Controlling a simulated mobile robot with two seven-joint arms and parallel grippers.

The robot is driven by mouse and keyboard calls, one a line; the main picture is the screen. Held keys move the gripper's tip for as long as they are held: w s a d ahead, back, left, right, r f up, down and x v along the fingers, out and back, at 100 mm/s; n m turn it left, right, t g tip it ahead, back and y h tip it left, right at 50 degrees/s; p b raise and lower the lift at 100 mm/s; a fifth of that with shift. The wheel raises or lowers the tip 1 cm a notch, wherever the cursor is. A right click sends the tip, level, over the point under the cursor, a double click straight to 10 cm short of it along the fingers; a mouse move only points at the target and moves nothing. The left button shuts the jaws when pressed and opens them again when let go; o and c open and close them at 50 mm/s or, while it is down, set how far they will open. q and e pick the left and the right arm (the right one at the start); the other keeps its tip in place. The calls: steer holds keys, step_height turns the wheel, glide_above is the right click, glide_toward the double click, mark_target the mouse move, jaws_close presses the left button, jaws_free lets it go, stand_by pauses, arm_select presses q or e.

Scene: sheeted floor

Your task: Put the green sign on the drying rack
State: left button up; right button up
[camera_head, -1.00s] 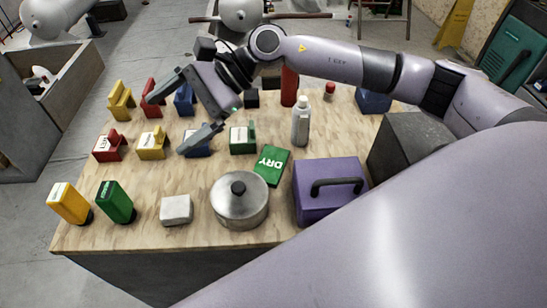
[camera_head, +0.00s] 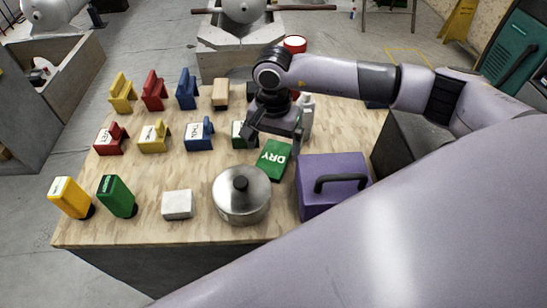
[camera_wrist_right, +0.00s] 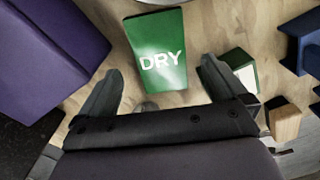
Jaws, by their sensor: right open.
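The green sign (camera_head: 271,162) with white letters DRY lies flat on the wooden table, behind the pot and left of the purple box. In the right wrist view the sign (camera_wrist_right: 156,49) shows ahead of and between the open fingers. My right gripper (camera_head: 273,145) is open and empty, above the sign's far end, with its fingers spread to either side. I cannot tell its exact height over the sign. I cannot make out for certain which thing is the drying rack. My left gripper is not in view.
A metal pot (camera_head: 241,194) stands in front of the sign, and a purple toolbox (camera_head: 333,182) to its right. A green block (camera_wrist_right: 238,66) is close to the right finger. Several coloured blocks, among them a blue one (camera_head: 198,134), stand at the left. A white bottle (camera_head: 307,112) stands behind.

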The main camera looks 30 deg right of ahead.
mark_target(273, 157)
step_height(273, 157, down, 3)
steer(key=shift+f, duration=0.15)
steer(key=c, duration=1.2)
